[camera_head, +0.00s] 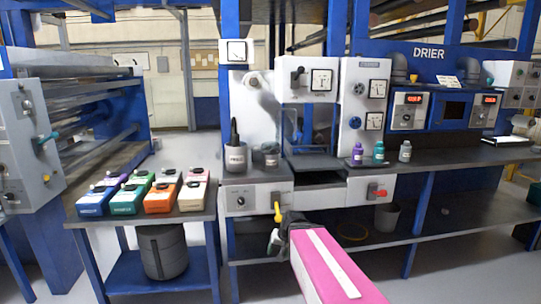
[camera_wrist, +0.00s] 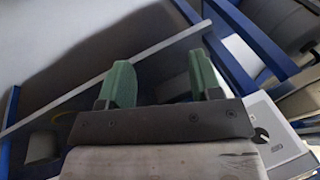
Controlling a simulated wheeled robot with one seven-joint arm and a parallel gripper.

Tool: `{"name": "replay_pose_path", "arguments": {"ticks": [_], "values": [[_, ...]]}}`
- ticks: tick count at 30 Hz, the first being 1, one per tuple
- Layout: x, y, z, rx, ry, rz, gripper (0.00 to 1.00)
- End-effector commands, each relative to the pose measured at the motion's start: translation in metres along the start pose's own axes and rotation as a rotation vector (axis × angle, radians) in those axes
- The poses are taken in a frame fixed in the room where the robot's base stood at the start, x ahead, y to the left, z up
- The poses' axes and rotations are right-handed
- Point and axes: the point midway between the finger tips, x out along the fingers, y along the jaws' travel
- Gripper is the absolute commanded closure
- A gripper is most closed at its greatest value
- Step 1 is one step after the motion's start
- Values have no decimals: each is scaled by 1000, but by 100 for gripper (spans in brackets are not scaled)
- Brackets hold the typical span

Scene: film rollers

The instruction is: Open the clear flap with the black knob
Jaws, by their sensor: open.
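A see-through panel (camera_head: 308,126), which looks like the clear flap, is in the blue-framed opening below a white gauge box in the head view. A black knob (camera_head: 298,76) shows on the white box above it; I cannot tell whether it belongs to the flap. My gripper (camera_head: 274,242) is low, in front of the bench and below its top, apart from the panel. In the wrist view my gripper (camera_wrist: 160,80) is open, with two green fingers apart and nothing between them. The flap cannot be made out in the wrist view.
A yellow lever (camera_head: 277,212) is just above my gripper, and a red knob (camera_head: 379,193) is to the right. Several coloured boxes (camera_head: 128,199) sit on a left table (camera_head: 86,221).

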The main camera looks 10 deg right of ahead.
Motion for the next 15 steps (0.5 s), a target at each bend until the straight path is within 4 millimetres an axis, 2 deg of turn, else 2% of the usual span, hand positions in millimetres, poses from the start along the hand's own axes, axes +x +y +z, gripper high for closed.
{"name": "replay_pose_path", "arguments": {"ticks": [8, 11, 14, 15], "values": [[-30, -30, -60, 125, 162, -212, 42], [-52, -42, -92, 195, 247, -320, 42], [-85, -55, -133, 291, 355, -461, 42], [-102, -59, -151, 336, 403, -524, 42]]}}
